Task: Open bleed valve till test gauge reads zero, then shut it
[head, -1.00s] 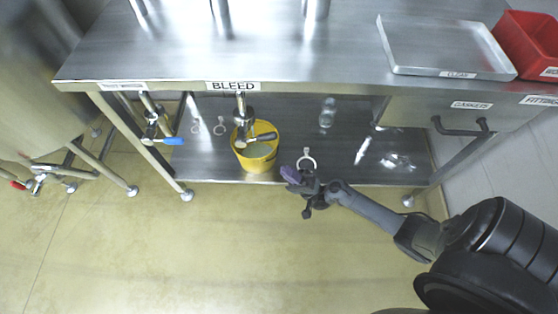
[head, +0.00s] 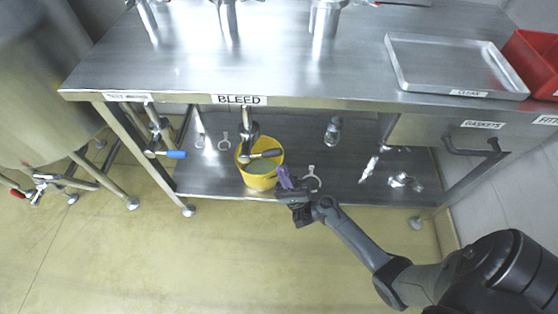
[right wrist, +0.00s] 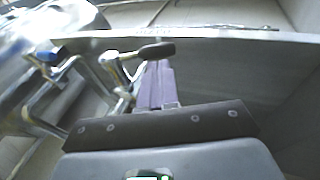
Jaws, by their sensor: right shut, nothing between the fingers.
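The bleed valve (head: 249,132) hangs below the table edge under the label "BLEED" (head: 239,100). Its dark-gripped lever (head: 262,154) points right, roughly sideways; the lever also shows in the right wrist view (right wrist: 158,49). A yellow bucket (head: 262,180) with pale greenish contents stands below the valve. My right gripper (head: 284,178), with purple fingers, is shut and empty at the bucket's right side, below and right of the lever. In the right wrist view its fingers (right wrist: 155,85) point toward the lever, apparently apart from it. I see no readable gauge dial. My left gripper is out of view.
A blue-handled valve (head: 172,154) hangs further left under the table. Clamp rings, a clear bottle (head: 333,130) and shiny fittings (head: 400,181) lie on the lower shelf (head: 345,192). A drawer (head: 470,130) is at right. Floor in front is clear.

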